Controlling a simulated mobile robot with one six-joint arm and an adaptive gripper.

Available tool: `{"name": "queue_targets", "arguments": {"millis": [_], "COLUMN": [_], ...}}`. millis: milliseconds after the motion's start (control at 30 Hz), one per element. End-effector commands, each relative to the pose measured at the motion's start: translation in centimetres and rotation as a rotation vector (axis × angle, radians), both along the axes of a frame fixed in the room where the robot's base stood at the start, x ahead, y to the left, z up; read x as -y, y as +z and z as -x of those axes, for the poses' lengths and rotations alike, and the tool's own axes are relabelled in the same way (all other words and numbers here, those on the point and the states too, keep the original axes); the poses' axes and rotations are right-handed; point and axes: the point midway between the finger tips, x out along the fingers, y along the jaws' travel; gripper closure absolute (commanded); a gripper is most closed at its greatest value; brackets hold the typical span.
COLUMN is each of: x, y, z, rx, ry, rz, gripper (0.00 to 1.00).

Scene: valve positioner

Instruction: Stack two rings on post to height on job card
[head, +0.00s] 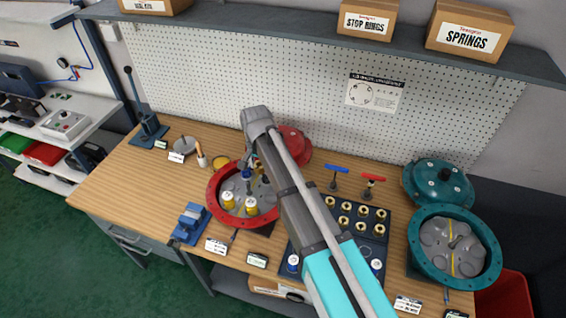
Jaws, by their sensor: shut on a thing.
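My arm crosses the middle of the head view and bends down over an open red round housing (214,207). My gripper (248,166) is small here and partly hidden by my own wrist. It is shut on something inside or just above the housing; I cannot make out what. Several brass-coloured rings (346,206) sit in rows in a dark tray (318,245), partly covered by my arm. I cannot pick out the post. Small white cards (216,246) lie along the bench front, unreadable from here.
A teal round housing (418,246) stands open at right, its teal lid (438,183) behind it. A red lid (294,145) lies behind my arm. Red and blue T-handled tools (371,180) stand behind the tray. A lever press (147,122) is at left.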

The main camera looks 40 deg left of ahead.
Motion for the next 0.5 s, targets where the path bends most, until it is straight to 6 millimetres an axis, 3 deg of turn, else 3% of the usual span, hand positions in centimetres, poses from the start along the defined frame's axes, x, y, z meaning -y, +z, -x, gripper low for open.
{"name": "queue_targets", "arguments": {"millis": [200, 500], "x": [-2.5, -3.1], "y": [1.2, 1.3], "z": [2.6, 3.4], "rx": [0.0, 0.0], "ry": [0.001, 0.0], "rz": [0.0, 0.0], "gripper": [1.0, 1.0]}}
